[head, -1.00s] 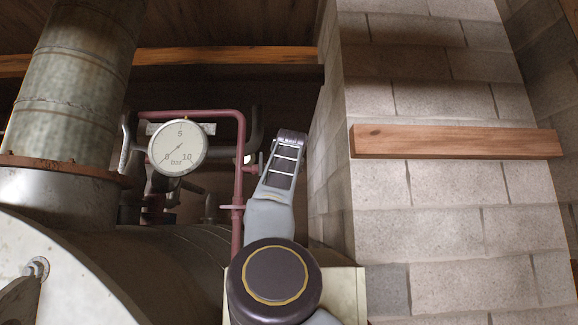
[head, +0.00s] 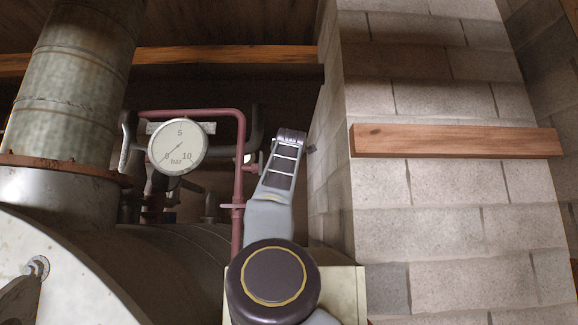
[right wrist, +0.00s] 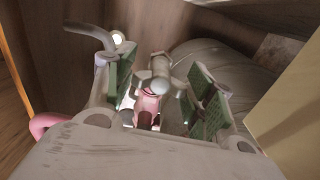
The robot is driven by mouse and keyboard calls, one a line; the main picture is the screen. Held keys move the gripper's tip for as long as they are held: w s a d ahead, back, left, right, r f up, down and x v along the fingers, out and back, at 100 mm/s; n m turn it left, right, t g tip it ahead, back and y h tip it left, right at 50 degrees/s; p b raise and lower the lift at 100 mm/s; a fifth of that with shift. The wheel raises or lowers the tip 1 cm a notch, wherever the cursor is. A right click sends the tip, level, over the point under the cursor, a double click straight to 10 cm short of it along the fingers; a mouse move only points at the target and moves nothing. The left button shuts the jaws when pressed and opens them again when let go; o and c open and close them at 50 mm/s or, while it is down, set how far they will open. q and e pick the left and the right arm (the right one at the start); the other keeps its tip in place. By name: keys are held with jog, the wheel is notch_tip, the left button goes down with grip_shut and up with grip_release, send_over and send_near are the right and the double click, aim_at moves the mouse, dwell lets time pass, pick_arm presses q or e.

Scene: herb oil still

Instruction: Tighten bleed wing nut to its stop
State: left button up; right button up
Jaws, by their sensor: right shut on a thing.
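The bleed wing nut (right wrist: 158,76) shows in the right wrist view as a small grey metal piece with wings, in front of a pink pipe end. My right gripper (right wrist: 162,88) is around it, with one green-padded finger on either side. It is shut on the wing nut, though the contact with the pads is hard to see. In the head view my right forearm and wrist rise beside the red pipe (head: 238,180) and hide the wing nut and the fingers. My left gripper is not in view.
A round pressure gauge (head: 178,147), marked to 10 bar, stands left of the red pipe. A brick pillar (head: 440,200) with a wooden beam (head: 455,141) is close on the right of my arm. A metal flue (head: 75,90) and the boiler body fill the left.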

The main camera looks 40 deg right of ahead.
jog(key=shift+f, duration=0.15)
jog(key=o, duration=1.1)
jog(key=shift+s+a, duration=0.1)
jog(key=shift+s, duration=0.05)
jog(key=v, duration=0.7)
jog(key=shift+a, duration=0.1)
dwell(0.9)
